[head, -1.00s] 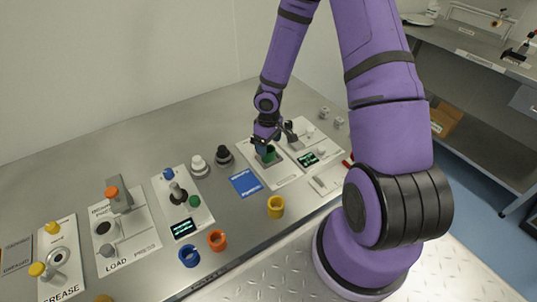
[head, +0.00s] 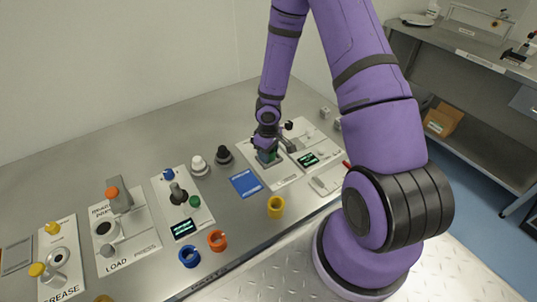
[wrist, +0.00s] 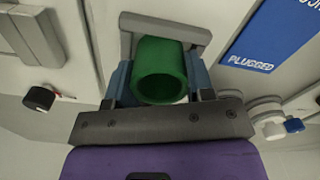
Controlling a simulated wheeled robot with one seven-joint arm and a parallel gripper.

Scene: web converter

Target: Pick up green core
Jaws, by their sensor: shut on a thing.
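The green core (wrist: 161,70) is a short hollow green cylinder, seen close up in the wrist view. My gripper (wrist: 160,85) is shut on it, with a blue-grey finger on each side. A grey bracket (wrist: 165,27) of the station lies just beyond the core. In the head view my gripper (head: 267,153) is over the white station panel at the right of the bench, and the green core (head: 268,156) shows only in part between the fingers. I cannot tell whether the core still touches the station.
A yellow core (head: 276,207), an orange core (head: 217,240) and a blue core (head: 190,256) stand along the bench's front. A blue card (head: 245,183) lies left of the station. White and black knobs stand behind it. The bench's back left is clear.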

